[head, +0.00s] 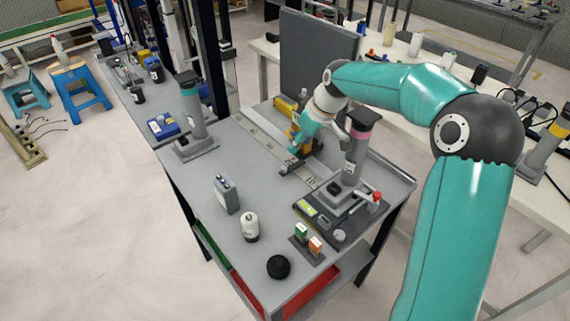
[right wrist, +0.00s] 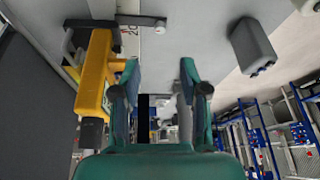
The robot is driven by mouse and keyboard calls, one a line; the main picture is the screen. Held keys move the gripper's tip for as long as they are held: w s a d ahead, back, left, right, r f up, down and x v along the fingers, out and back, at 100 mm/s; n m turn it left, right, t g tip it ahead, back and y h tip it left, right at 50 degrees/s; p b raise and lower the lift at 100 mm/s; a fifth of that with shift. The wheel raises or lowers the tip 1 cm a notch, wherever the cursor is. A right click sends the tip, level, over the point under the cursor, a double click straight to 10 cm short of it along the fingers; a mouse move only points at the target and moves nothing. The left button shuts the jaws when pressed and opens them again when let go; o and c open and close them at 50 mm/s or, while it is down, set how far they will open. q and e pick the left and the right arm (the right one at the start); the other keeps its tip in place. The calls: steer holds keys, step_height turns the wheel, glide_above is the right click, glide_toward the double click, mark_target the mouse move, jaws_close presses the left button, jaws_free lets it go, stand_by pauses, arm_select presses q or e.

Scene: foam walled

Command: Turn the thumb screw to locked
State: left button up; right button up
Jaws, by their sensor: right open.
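My right gripper (head: 299,143) is over the grey bench, beside a yellow frame-like fixture (head: 285,108) on a metal rail (head: 262,138). In the right wrist view the gripper (right wrist: 160,78) has its two teal fingers apart, with nothing between them. The yellow fixture (right wrist: 95,75) stands just left of the left finger there, very near it; I cannot tell whether they touch. A grey bar (right wrist: 140,20) with a rounded end lies beyond the fingers. I cannot pick out the thumb screw for certain in either view. My left gripper is not in view.
A grey post (head: 355,155) on a base stands right of the gripper, with a dark tool tray (head: 320,222) in front. A grey box (head: 226,194), a white bottle (head: 250,226) and a black round object (head: 278,267) stand nearer. A dark panel (head: 318,60) rises behind.

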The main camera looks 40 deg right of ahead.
mark_target(285, 168)
steer(key=p+x, duration=0.1)
steer(key=x, duration=1.1)
steer(key=shift+f, duration=0.4)
jaws_close()
